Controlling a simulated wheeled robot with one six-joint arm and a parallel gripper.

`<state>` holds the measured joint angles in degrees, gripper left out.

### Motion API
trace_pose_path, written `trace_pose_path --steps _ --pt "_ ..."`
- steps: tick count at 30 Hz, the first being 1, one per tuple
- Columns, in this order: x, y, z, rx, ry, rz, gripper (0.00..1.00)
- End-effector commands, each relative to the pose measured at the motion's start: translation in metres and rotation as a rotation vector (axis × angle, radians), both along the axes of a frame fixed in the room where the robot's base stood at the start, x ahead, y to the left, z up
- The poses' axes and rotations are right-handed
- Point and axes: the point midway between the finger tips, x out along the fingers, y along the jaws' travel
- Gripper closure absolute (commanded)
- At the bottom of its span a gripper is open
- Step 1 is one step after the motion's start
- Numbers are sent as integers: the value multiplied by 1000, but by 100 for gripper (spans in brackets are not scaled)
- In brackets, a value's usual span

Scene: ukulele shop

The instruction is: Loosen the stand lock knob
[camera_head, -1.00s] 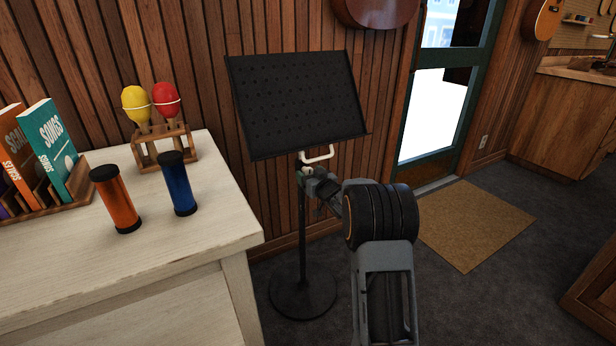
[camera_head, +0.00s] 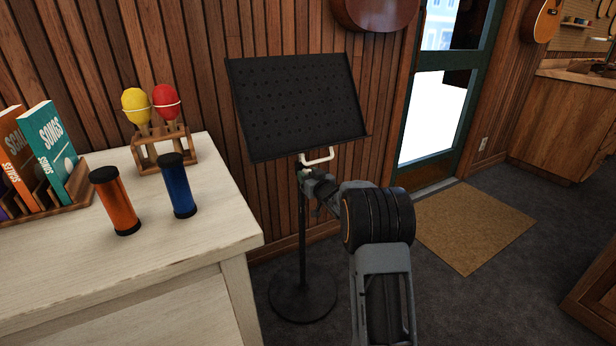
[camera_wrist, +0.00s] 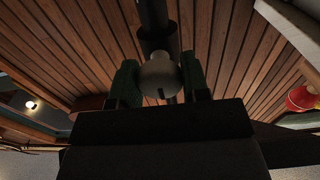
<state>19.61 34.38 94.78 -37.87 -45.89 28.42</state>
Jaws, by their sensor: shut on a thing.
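The black music stand (camera_head: 296,105) stands in front of the wooden wall, with a slanted perforated desk, a thin pole and a round base (camera_head: 302,298). A white bent handle shows under the desk. In the wrist view the pale rounded lock knob (camera_wrist: 159,76) sits in front of the dark pole (camera_wrist: 154,18). My gripper (camera_wrist: 160,82) has a dark green finger on each side of the knob and is shut on it. In the head view my gripper (camera_head: 309,178) is at the pole just below the desk, and the knob is mostly hidden there.
A pale wooden counter (camera_head: 190,250) at left holds an orange shaker (camera_head: 115,201), a blue shaker (camera_head: 177,186), yellow and red maracas in a wooden rack (camera_head: 163,148), and songbooks (camera_head: 48,150). A tan mat (camera_head: 475,225) lies by the door. Open carpet lies to the right.

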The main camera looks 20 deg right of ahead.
Motion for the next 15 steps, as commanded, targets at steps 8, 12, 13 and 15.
trace_pose_path --steps 8,12,13,15 --pt "0 0 -1 -35 -5 0 81" --pt "0 0 -2 -106 -14 0 81" --pt "0 0 -2 -128 -17 0 81" --pt "0 0 -2 -183 -23 -1 81"
